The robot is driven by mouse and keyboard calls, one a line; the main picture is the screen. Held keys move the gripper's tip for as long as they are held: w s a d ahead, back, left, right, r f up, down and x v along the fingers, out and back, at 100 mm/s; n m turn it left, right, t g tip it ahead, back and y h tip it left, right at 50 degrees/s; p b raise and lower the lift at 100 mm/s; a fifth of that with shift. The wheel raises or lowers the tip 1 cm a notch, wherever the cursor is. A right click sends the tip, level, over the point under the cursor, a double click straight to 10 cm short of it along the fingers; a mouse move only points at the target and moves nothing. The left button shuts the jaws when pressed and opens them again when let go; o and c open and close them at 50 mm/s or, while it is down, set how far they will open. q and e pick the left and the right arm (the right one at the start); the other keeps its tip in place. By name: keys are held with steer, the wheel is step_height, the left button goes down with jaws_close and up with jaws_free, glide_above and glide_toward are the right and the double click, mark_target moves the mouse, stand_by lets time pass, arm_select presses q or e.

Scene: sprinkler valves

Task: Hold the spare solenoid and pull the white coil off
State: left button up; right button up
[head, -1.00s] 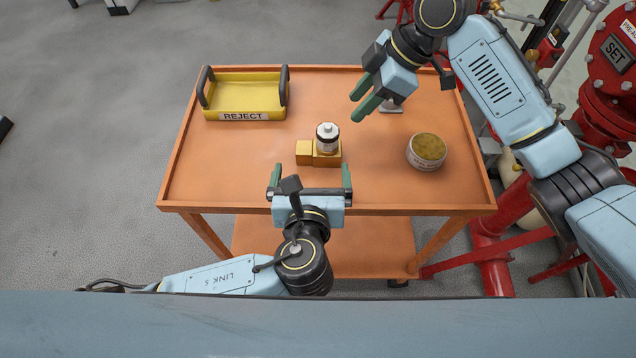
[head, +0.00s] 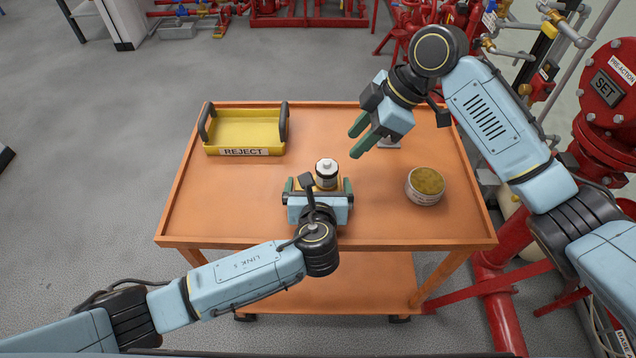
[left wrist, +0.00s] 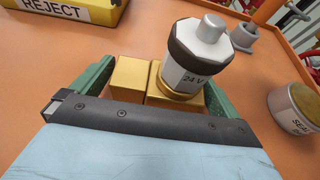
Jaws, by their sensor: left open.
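The spare solenoid stands upright on the orange cart top. In the left wrist view the coil (left wrist: 196,62) reads "24 V" and the brass body (left wrist: 131,78) shows as two blocks. My left gripper (head: 318,186) is open, its green fingers on either side of the brass body. I cannot tell whether they touch it. My right gripper (head: 359,143) hangs open and empty above the cart, to the upper right of the coil.
A yellow REJECT tray (head: 243,152) with dark handles stands at the back left. A round tub (head: 425,188) with a yellowish top stands at right. A small grey metal part (head: 390,144) lies partly behind my right gripper. Red pipework (head: 600,90) stands beyond the cart's right side.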

arm_select(q)
steer(key=shift+w+f, duration=0.15)
steer(key=shift+w, duration=0.2)
steer(key=c, duration=1)
steer(key=o, duration=0.7)
steer(key=c, duration=0.5)
steer(key=shift+c, duration=0.2)
